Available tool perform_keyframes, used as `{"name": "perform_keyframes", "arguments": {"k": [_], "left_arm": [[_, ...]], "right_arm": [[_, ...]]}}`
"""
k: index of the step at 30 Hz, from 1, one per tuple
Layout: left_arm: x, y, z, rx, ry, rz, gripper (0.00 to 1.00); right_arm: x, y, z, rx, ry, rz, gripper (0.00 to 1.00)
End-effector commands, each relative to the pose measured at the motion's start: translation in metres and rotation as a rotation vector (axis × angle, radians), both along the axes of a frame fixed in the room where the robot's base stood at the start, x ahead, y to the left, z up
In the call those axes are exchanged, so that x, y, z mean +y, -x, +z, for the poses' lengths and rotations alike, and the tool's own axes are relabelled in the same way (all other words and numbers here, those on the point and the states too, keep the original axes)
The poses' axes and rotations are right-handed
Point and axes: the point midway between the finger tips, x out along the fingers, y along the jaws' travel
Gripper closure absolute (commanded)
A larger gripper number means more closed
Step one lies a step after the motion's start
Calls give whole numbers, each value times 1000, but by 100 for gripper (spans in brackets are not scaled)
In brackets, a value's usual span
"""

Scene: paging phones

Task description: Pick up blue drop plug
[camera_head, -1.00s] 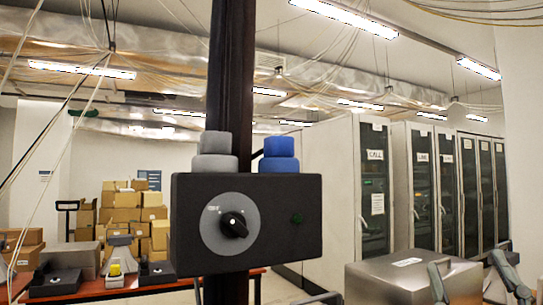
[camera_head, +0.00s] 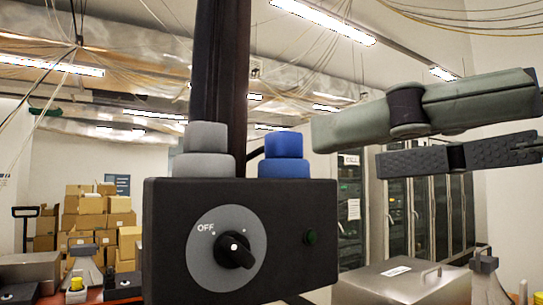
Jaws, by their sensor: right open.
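The blue drop plug (camera_head: 284,156), a stepped round cap, sits upright on top of the black box (camera_head: 310,208) at its right side. A similar grey plug (camera_head: 204,152) sits on the box's top at the left. The box front has a dial with a black knob near "OFF" and a dark green button. My right gripper (camera_head: 348,146) comes in from the right, open, with its fingers one above the other and pointing left. Its fingertips are right of the blue plug, with nothing between them. My left gripper is out of view.
A dark upright post (camera_head: 219,65) rises behind the box. A metal case (camera_head: 404,284) with a handle is at the lower right. Cabinets (camera_head: 350,210) line the right side. Stacked cardboard boxes (camera_head: 100,220) and a table with devices are at the left.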

Motion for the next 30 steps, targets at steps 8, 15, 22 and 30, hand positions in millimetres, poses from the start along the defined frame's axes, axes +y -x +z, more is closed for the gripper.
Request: {"name": "perform_keyframes", "arguments": {"k": [8, 15, 22, 30], "left_arm": [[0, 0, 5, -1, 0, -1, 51], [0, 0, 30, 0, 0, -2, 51], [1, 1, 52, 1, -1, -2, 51], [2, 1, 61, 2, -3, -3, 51]], "right_arm": [[-29, 1, 26, -55, -35, -196, 47], [-1, -39, 29, -50, -34, -195, 47], [27, -77, 27, -52, -33, -193, 47], [39, -94, 26, -55, -35, -194, 47]]}}
